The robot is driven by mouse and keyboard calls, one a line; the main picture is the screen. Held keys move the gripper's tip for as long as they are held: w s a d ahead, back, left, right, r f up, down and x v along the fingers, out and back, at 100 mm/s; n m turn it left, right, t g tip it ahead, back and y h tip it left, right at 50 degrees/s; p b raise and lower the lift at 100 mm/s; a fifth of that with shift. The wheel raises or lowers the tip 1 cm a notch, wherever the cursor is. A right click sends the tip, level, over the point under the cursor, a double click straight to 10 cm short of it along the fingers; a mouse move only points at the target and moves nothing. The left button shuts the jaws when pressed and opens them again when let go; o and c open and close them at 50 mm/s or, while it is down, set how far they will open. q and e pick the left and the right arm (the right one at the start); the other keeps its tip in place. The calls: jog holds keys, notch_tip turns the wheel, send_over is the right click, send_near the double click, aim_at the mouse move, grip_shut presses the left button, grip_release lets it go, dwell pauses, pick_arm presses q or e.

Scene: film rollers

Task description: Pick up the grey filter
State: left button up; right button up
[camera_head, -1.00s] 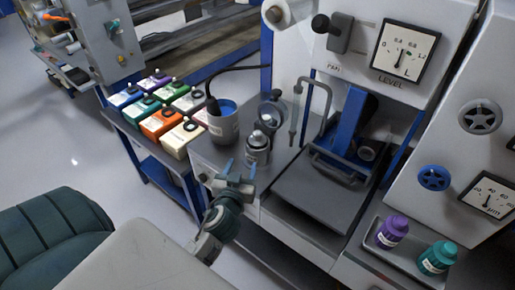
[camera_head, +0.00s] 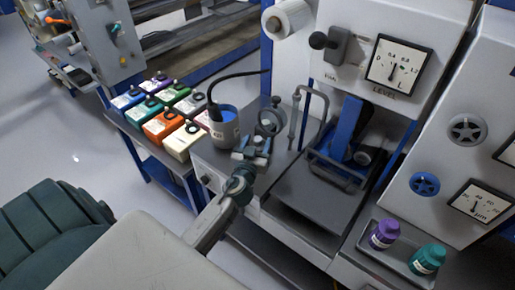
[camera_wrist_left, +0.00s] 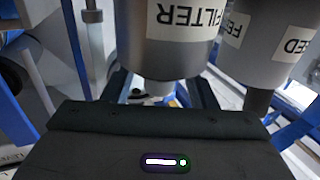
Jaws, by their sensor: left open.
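The grey filter (camera_wrist_left: 180,45) is a grey cylinder with a white FILTER label, large at the top of the left wrist view. In the head view it is mostly hidden behind my left gripper (camera_head: 250,157). The gripper is open, its fingers pointing at the filter's lower part, one on each side in the wrist view. I cannot tell whether the fingers touch it. My right gripper is not in view.
A grey feed pot (camera_head: 224,127) with blue contents and a black hose stands close to the filter's left. A round grey fitting (camera_head: 270,120) is behind it. A dark tray (camera_head: 320,195) lies right. Coloured boxes (camera_head: 160,127) fill the left shelf. Purple (camera_head: 384,234) and teal (camera_head: 427,259) bottles stand lower right.

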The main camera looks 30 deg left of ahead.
pick_arm(q)
jog(key=shift+w+a+f, duration=0.1)
jog(key=shift+w+a, duration=0.05)
jog(key=shift+w, duration=0.35)
jog(key=shift+s, duration=0.1)
jog(key=shift+c, duration=0.2)
grip_shut()
